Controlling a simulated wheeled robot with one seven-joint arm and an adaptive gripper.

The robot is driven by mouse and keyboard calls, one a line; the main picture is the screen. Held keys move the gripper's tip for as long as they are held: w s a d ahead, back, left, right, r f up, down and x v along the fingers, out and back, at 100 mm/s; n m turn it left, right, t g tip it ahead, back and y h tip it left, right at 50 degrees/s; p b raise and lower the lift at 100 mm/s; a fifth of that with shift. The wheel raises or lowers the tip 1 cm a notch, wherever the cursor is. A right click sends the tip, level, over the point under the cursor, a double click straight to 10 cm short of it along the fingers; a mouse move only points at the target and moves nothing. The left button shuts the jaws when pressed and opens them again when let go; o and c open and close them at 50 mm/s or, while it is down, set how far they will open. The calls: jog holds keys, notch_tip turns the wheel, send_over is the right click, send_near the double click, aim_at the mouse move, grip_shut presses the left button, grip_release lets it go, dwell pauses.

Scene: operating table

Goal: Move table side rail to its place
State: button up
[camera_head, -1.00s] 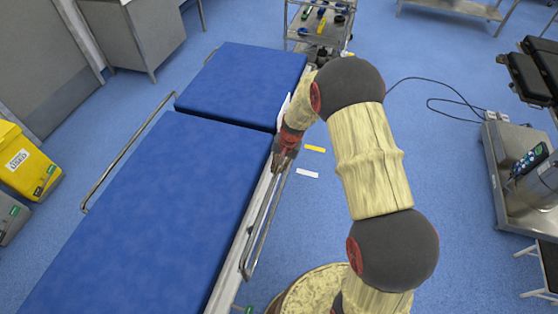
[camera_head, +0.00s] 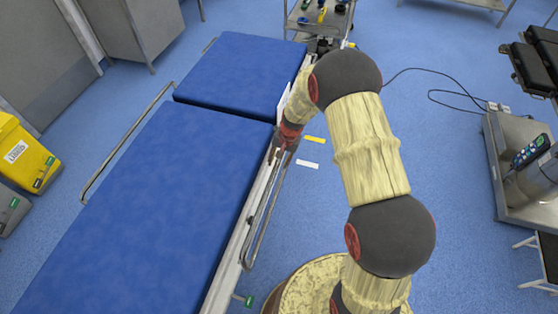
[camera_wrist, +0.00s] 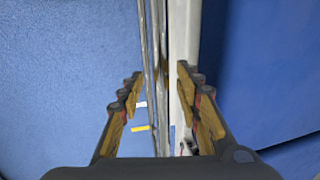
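The operating table has blue pads (camera_head: 150,210) and a pale near edge running diagonally in the head view. The near side rail (camera_head: 269,212), a long metal bar, lies along that edge. My gripper (camera_head: 281,154) is at the rail's upper end in the head view. In the wrist view my gripper (camera_wrist: 158,80) has its two fingers spread apart. The metal rail bars (camera_wrist: 154,50) run between the fingers, beside the table's white edge (camera_wrist: 184,35). I see no finger closed on the rail. The rail's upper end is partly hidden by my gripper.
Another side rail (camera_head: 122,145) stands on the table's far side. A tool trolley (camera_head: 320,22) stands beyond the table's head. A yellow strip (camera_head: 315,139) and a white strip (camera_head: 307,165) lie on the floor. A metal cart (camera_head: 515,175) is at right, with clear floor between.

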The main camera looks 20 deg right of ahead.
jog(key=shift+r, duration=0.1)
notch_tip(320, 180, up, 12)
jog(key=s+d, duration=0.1)
jog(key=d, duration=0.1)
jog(key=shift+s+f, duration=0.15)
jog(key=shift+f, duration=0.05)
dwell(0.6)
jog(key=s+n+g, duration=0.1)
jog(key=s+n, duration=0.1)
jog(key=s, duration=0.5)
jog(key=s+a+r+n+t+h, duration=0.1)
jog(key=s+a+r+n+t, duration=0.1)
jog(key=s+r, duration=0.9)
jog(key=s+a+r+n+t, duration=0.2)
jog(key=s+r, duration=0.8)
jog(key=r, duration=0.7)
jog(key=shift+s+n+t+h, duration=0.4)
jog(key=shift+n+t, duration=0.2)
jog(key=shift+t, duration=0.1)
